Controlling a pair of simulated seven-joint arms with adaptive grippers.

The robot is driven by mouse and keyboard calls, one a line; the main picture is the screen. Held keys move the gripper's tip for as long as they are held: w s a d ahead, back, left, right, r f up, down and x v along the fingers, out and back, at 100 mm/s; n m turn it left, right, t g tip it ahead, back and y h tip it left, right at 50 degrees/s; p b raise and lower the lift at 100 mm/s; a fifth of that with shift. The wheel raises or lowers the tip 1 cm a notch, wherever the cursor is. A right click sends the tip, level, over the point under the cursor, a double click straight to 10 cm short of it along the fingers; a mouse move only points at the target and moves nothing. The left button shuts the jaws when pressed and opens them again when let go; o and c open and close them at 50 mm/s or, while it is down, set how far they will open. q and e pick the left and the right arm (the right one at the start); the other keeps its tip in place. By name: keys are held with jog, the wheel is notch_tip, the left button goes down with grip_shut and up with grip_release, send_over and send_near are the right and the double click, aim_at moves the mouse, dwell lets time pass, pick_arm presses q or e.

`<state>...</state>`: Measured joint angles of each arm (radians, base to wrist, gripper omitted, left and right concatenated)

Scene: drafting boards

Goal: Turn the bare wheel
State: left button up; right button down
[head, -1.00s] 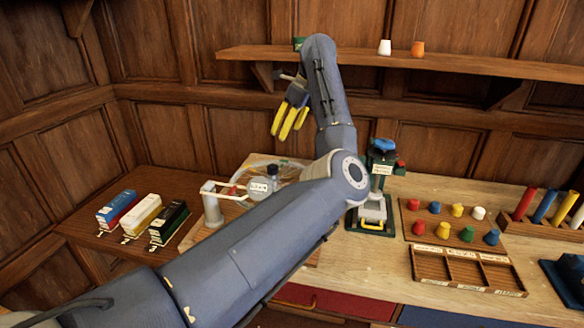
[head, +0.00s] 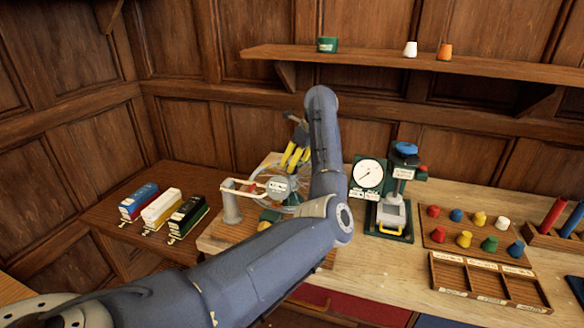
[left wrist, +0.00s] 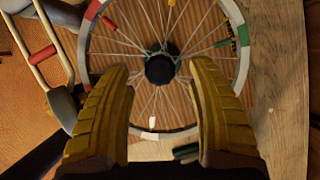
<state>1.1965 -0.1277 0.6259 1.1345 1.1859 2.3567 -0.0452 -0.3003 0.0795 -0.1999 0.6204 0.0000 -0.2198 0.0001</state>
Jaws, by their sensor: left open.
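The bare spoked wheel (left wrist: 142,130) lies face-on in the left wrist view, with a pale rim bearing red and green marks and a dark hub (left wrist: 160,70). In the head view the wheel (head: 296,196) is mostly hidden behind my left arm. My left gripper (head: 296,158) hangs above the wheel with its yellow fingers apart. In the left wrist view the left gripper's fingers (left wrist: 163,85) stand open on either side of the hub with nothing between them but wheel. Whether they touch the spokes I cannot tell. My right gripper is out of view.
A stand with a white arm (head: 232,208) is at the wheel's left. A dial gauge (head: 368,174) and a green press (head: 391,217) stand right of my arm. Colored pegs (head: 463,239), a compartment tray (head: 446,275) and three boxes (head: 161,207) lie farther out.

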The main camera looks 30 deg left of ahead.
aim_at(292, 178)
pick_arm(q)
jog(key=shift+x, duration=1.45)
jog(key=shift+c, duration=0.3)
grip_shut()
